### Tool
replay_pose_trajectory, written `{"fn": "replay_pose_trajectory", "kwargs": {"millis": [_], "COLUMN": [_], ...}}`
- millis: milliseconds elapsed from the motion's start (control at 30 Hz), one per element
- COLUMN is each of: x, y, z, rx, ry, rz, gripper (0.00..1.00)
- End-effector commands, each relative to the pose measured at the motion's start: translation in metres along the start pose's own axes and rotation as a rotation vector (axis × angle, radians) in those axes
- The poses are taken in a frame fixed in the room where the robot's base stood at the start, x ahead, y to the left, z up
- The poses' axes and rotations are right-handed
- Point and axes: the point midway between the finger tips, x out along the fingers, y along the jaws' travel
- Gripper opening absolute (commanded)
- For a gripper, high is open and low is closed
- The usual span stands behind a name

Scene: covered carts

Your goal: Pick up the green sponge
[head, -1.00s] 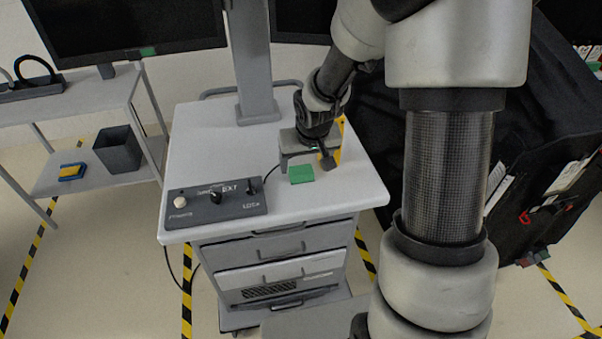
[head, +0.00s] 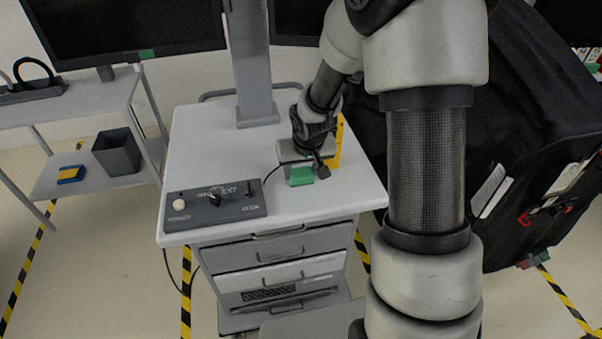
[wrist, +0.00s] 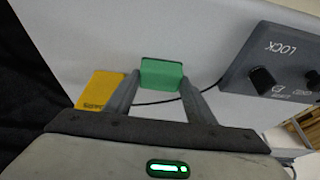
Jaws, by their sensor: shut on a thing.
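The green sponge (head: 301,176) is a small green block at the right part of the white cart top (head: 205,140). In the wrist view the sponge (wrist: 161,74) sits between my two fingertips, with a finger against each side. My gripper (wrist: 160,88) is shut on it; in the head view my gripper (head: 305,165) comes down over the sponge from behind. The sponge is at or very near the cart top; I cannot tell whether there is a gap under it. Its far side is partly hidden by my gripper in the head view.
A grey control box (head: 215,205) with knobs stands left of the sponge, its black cable (wrist: 155,102) running close by. A yellow sign (wrist: 100,92) is beside my gripper. A grey post (head: 253,70) rises at the back.

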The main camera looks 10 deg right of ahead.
Motion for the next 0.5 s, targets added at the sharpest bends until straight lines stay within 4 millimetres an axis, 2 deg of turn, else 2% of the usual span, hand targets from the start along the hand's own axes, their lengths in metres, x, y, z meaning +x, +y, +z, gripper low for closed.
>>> {"fn": "replay_pose_trajectory", "kwargs": {"millis": [267,367,500], "x": [-0.017,-0.034,-0.065], "y": [0.0,0.001,0.001], "z": [-0.008,-0.015,-0.028], "rx": [0.002,0.001,0.002], "ry": [0.004,0.005,0.007], "rz": [0.0,0.0,0.001], "gripper": [0.26,0.26,0.26]}}
